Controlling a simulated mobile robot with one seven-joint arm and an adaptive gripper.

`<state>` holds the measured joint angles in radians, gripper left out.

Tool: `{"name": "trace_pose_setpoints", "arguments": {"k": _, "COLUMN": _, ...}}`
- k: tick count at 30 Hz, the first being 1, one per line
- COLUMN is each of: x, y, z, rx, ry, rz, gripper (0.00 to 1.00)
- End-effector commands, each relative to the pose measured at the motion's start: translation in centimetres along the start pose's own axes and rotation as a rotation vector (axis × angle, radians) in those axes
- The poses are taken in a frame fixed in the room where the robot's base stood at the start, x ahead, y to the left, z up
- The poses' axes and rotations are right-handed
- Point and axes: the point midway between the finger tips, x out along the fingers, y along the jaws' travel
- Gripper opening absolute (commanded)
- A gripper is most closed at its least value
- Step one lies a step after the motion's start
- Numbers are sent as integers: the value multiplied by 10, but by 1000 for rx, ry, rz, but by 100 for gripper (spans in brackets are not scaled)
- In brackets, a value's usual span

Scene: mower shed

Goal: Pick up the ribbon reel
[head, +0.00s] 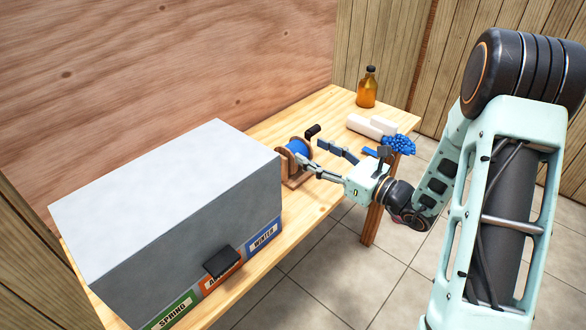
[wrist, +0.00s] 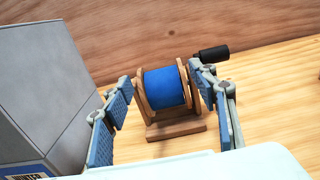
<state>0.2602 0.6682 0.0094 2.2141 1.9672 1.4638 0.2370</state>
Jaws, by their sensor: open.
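The ribbon reel (head: 298,147) stands on the wooden table just right of the grey box. In the wrist view the reel (wrist: 165,88) has blue ribbon between two wooden discs, a wooden base and a dark crank handle on its right. My gripper (head: 322,158) is open and reaches toward the reel from the front. In the wrist view the two blue-padded fingers (wrist: 163,90) appear on either side of the reel, with nothing held. Whether the fingertips touch the discs I cannot tell.
The large grey box (head: 170,200) with season labels stands close left of the reel. To the right on the table (head: 250,300) are white rolls (head: 370,126), a blue bumpy item (head: 399,144) and an amber bottle (head: 367,90). A wooden wall (wrist: 170,30) rises behind.

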Motion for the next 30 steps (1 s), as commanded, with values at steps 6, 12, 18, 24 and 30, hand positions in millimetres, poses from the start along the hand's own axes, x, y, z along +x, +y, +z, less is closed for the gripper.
{"name": "trace_pose_setpoints", "arguments": {"k": 6, "x": 33, "y": 3, "z": -2, "rx": -1, "ry": 0, "rz": 5, "gripper": 54}}
{"name": "trace_pose_setpoints", "arguments": {"k": 12, "x": 48, "y": 2, "z": -2, "rx": 0, "ry": 1, "rz": 3, "gripper": 54}}
{"name": "trace_pose_setpoints", "arguments": {"k": 18, "x": 48, "y": 2, "z": -2, "rx": 0, "ry": 1, "rz": 2, "gripper": 54}}
{"name": "trace_pose_setpoints", "arguments": {"k": 24, "x": 48, "y": 2, "z": -2, "rx": 0, "ry": 1, "rz": 2, "gripper": 32}}
{"name": "trace_pose_setpoints", "arguments": {"k": 30, "x": 48, "y": 2, "z": -2, "rx": -1, "ry": 1, "rz": 2, "gripper": 10}}
